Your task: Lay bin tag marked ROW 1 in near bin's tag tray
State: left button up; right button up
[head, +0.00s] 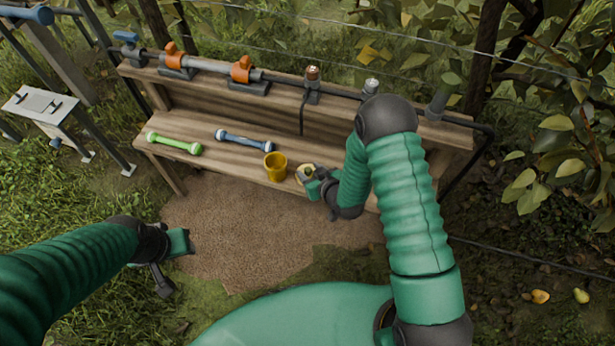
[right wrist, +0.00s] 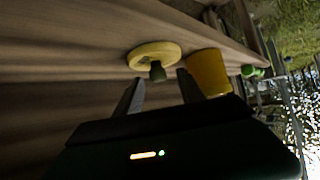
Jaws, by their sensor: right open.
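No tag marked ROW 1, bin or tag tray can be made out in either view. My right gripper (head: 312,178) is at the front edge of a wooden bench, beside a round yellow disc (head: 303,170). In the right wrist view its two fingers (right wrist: 158,90) are apart and empty. The yellow disc (right wrist: 140,54) with a dark green knob lies just beyond the fingertips, with a yellow cup (right wrist: 208,72) to its right. My left gripper (head: 180,243) is low at the left, over bare ground and away from the bench; its jaws are unclear.
The bench (head: 215,160) also holds a green-ended bar (head: 174,143), a blue-ended bar (head: 245,140) and the yellow cup (head: 276,167). A pipe with orange clamps (head: 243,70) runs along its upper shelf. A white-topped stand (head: 42,104) is at left. Fallen pears (head: 581,296) lie at right.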

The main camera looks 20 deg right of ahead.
jog(key=shift+x, duration=1.2)
jog(key=shift+s+d, duration=0.15)
jog(key=shift+f, duration=0.1)
grip_shut()
